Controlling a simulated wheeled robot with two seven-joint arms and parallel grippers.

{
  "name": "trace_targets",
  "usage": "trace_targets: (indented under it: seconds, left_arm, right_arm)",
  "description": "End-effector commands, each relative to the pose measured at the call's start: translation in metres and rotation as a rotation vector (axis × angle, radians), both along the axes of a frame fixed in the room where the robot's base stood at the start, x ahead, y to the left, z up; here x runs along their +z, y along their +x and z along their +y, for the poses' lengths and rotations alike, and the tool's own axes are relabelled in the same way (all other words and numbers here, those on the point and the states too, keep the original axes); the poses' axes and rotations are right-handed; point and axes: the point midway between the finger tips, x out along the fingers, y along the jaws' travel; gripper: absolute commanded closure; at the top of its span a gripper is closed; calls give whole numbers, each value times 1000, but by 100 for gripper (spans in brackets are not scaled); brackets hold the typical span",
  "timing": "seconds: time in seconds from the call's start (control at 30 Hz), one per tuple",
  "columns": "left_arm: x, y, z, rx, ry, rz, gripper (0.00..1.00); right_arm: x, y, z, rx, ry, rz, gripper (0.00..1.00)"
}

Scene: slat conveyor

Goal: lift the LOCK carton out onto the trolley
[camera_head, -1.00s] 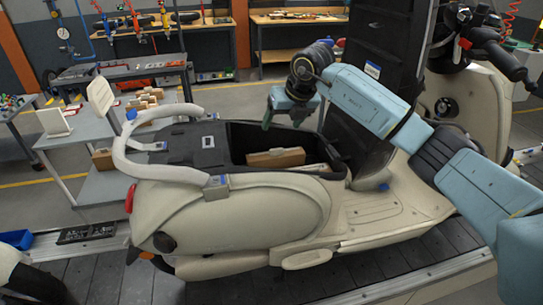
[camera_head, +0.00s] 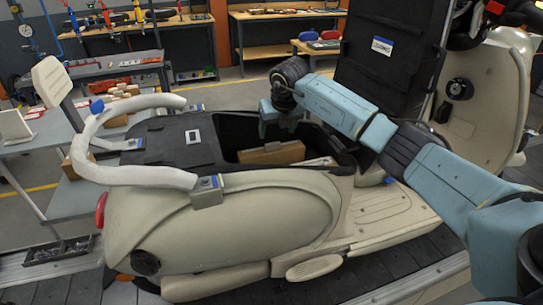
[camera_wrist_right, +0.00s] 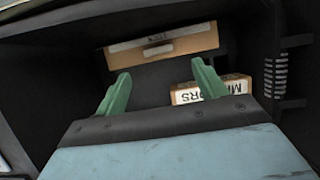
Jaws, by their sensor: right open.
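The scooter's open storage bin (camera_head: 232,134) holds two cartons. A larger brown carton (camera_head: 270,153) shows in the head view. In the right wrist view a brown carton (camera_wrist_right: 160,46) lies at the far wall, its label too small to read. Near it is a carton (camera_wrist_right: 210,90) with upside-down lettering that looks like MIRRORS. The word LOCK cannot be read. My right gripper (camera_head: 283,126) is over the bin, above the cartons. Its two green fingers (camera_wrist_right: 162,90) are apart with nothing between them. The grey trolley (camera_head: 48,132) stands left of the scooter. My left gripper is out of view.
The scooter's pale curved grab rail (camera_head: 100,130) rises between bin and trolley. Small cartons (camera_head: 125,92) stand on the trolley top. The black lid (camera_head: 385,70) stands upright to the right of the bin. Workbenches (camera_head: 150,50) line the back.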

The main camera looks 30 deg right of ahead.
Motion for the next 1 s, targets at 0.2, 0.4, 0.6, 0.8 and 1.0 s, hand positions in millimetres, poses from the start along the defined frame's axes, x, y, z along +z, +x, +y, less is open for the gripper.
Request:
trace_targets:
  seconds: [0.2, 0.4, 0.6, 0.8, 1.0]
  left_arm:
    - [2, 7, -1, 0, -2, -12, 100]
    - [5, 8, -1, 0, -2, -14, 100]
    - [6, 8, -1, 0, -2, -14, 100]
    - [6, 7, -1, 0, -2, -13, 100]
    - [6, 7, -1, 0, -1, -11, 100]
  right_arm:
    - [-18, 8, -1, 0, 1, -1, 29]
    - [-32, 16, -2, -1, 1, 2, 29]
    - [-53, 28, -4, -1, 2, 1, 29]
    - [-64, 33, -5, -1, 1, -1, 29]
    - [-64, 33, -6, 1, 0, -2, 29]
